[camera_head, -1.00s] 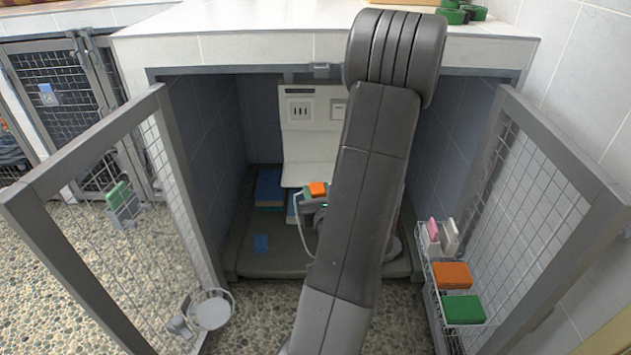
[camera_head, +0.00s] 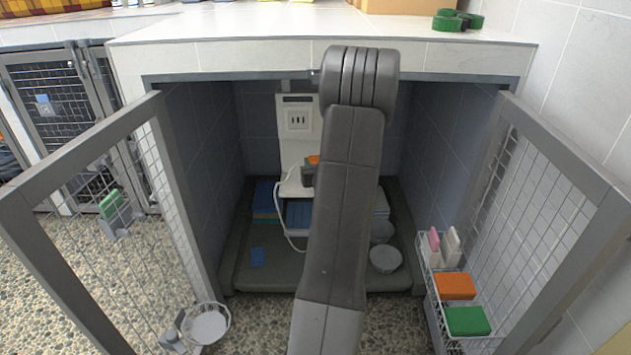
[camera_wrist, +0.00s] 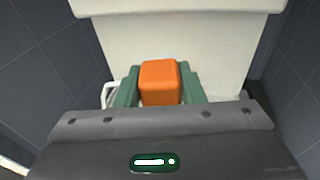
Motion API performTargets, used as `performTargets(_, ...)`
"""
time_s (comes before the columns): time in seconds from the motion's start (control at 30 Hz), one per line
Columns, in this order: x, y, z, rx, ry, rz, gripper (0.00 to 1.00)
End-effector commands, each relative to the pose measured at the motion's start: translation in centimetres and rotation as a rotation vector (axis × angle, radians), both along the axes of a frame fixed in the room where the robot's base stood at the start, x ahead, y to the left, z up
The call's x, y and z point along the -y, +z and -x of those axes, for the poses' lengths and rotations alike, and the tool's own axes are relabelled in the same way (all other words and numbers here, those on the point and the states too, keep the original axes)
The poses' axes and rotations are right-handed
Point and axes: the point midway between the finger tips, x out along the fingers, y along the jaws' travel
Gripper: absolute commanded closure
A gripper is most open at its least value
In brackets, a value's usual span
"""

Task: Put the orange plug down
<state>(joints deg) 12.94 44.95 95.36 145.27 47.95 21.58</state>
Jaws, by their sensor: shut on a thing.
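The orange plug (camera_wrist: 160,83) is held between the green fingers of my gripper (camera_wrist: 161,92) in the wrist view. In the head view only a small part of the orange plug (camera_head: 313,159) shows at the left edge of my arm, inside the open kennel. A white cord (camera_head: 284,222) loops down beside it. A white panel with a socket plate (camera_head: 298,121) stands behind it at the kennel's back. The panel's shelf-like lower part (camera_head: 293,189) is just below the plug; whether they touch is hidden. My arm hides most of the gripper in the head view.
Folded blue towels (camera_head: 265,203) and a grey bowl (camera_head: 385,260) are on the kennel floor (camera_head: 285,281). Mesh doors stand open at left (camera_head: 165,215) and right (camera_head: 545,205). A wire basket (camera_head: 429,287) with orange and green blocks hangs on the right door.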

Motion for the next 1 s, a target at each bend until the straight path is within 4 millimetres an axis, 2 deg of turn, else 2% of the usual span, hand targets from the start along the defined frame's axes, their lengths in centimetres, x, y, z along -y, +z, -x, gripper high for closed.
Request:
performTargets(0.23,0.0,-2.0,0.0,0.001,0.0,0.0,1.0)
performTargets(0.43,0.0,-5.6,0.1,0.0,-0.001,-0.001,1.0)
performTargets(1.0,0.0,-6.3,-0.3,0.003,0.0,0.0,1.0)
